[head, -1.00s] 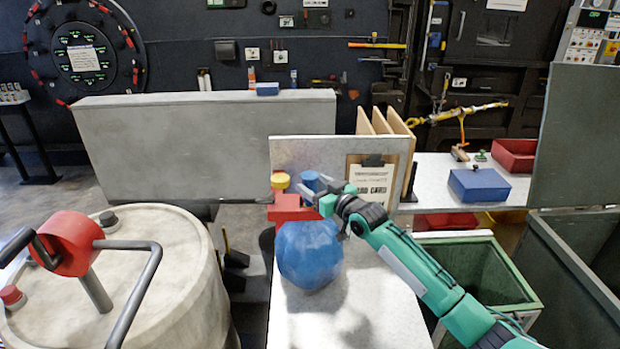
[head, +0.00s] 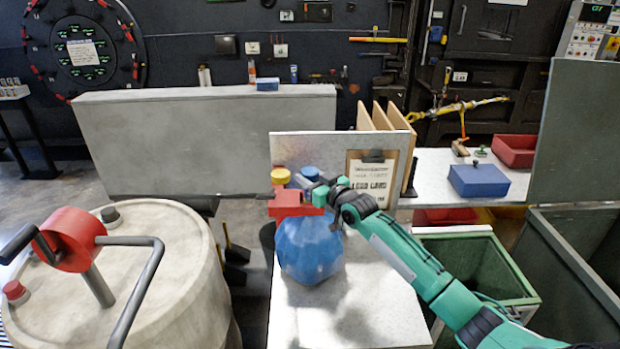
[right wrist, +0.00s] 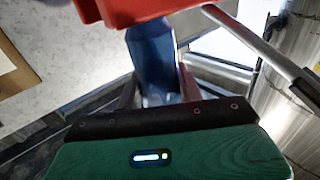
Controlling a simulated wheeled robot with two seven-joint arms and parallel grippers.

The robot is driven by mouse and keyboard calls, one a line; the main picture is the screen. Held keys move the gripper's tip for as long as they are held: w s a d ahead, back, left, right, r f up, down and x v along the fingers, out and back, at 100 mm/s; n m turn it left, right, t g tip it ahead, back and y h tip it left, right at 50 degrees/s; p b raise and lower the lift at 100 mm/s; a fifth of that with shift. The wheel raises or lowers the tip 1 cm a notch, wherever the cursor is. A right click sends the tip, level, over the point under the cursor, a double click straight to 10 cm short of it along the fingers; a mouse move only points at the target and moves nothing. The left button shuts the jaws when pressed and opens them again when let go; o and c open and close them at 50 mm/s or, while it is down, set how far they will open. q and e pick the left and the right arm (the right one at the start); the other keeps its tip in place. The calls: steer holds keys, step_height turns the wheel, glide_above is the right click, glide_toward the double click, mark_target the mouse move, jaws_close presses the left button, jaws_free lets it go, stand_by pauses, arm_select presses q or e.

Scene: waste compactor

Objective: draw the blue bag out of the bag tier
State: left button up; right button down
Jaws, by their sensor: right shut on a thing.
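The blue bag (head: 309,252) is a rounded, full lump on the pale worktop. It hangs or stands right under the red bag tier (head: 290,206), and I cannot tell whether its base bears on the top. A yellow knob (head: 280,176) and a blue knob (head: 309,174) show at the tier. My right gripper (head: 323,189) is at the tier's right side, above the bag. In the right wrist view its jaws are shut on a narrow blue part (right wrist: 152,62), which seems to be the bag's neck, close under a red part (right wrist: 120,10). The fingertips are partly hidden. My left gripper is not in view.
A pale drum (head: 150,275) with a red-hubbed handle is at the left. A blue box (head: 478,181) is on the back bench.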

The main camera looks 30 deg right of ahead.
steer(key=shift+r, duration=0.45)
steer(key=shift+d, duration=0.15)
steer(key=s+d+b, duration=0.5)
steer(key=d, duration=0.6)
steer(key=shift+s+d, duration=0.25)
steer(key=shift+s, duration=0.05)
stand_by(1.2)
steer(key=shift+f, duration=0.3)
stand_by(0.7)
steer(key=c, duration=0.8)
jaws_free()
steer(key=shift+c, duration=0.2)
steer(key=b+v, duration=0.3)
steer(key=v, duration=1.1)
